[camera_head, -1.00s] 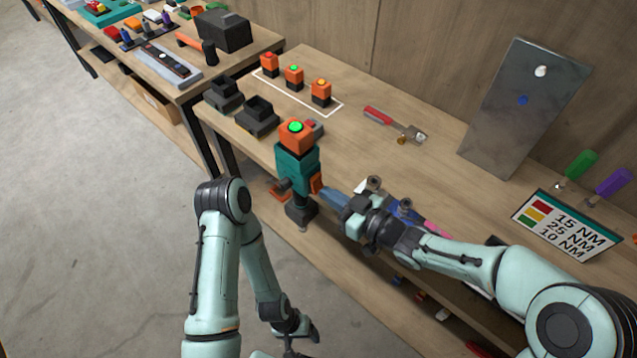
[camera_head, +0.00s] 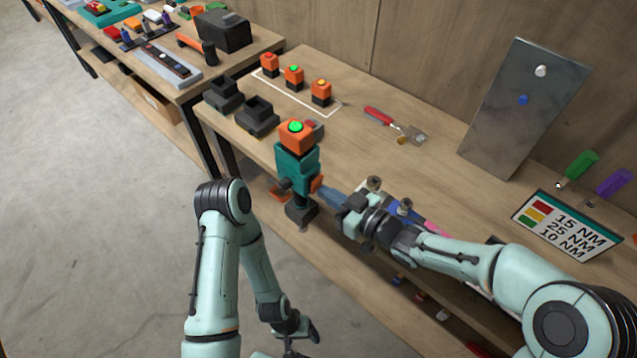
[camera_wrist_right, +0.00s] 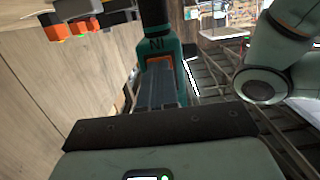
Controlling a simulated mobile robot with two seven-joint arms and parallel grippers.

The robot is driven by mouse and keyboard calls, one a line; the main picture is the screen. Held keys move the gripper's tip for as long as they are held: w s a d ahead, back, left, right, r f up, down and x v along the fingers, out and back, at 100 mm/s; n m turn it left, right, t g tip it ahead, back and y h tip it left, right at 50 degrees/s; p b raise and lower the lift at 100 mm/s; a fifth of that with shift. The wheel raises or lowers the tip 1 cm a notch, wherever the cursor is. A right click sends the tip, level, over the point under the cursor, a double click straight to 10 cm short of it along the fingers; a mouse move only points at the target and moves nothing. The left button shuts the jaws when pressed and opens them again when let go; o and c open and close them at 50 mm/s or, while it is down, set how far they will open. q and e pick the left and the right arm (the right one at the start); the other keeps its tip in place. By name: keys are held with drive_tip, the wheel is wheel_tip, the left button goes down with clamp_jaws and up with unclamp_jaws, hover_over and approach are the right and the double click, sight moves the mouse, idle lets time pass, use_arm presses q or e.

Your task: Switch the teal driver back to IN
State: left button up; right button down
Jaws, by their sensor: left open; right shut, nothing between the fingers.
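The teal driver (camera_head: 298,172) stands upright at the bench's front edge. It has an orange battery (camera_head: 297,137) with a green light on top and a dark lower end. An orange part (camera_head: 316,183) sticks out on its side toward my right gripper (camera_head: 328,196). That gripper is shut and empty, its fingertips close to this part. In the right wrist view the shut fingers (camera_wrist_right: 163,85) point at the driver's teal body (camera_wrist_right: 158,48), where upside-down IN lettering shows above an orange edge. I cannot tell whether they touch. My left gripper (camera_head: 302,338) is open and low, away from the driver.
Several small orange batteries (camera_head: 294,76) stand in a white outline on the bench (camera_head: 350,140). Black docks (camera_head: 256,116) sit left of it. A red-handled tool (camera_head: 392,122), a metal panel (camera_head: 525,105) and a torque sign (camera_head: 568,225) are farther right. Floor at left is clear.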

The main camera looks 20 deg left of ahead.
drive_tip(key=v, duration=0.6)
drive_tip(key=shift+d+p, duration=0.3)
drive_tip(key=shift+p, duration=0.15)
drive_tip(key=shift+s, duration=0.15)
idle(0.3)
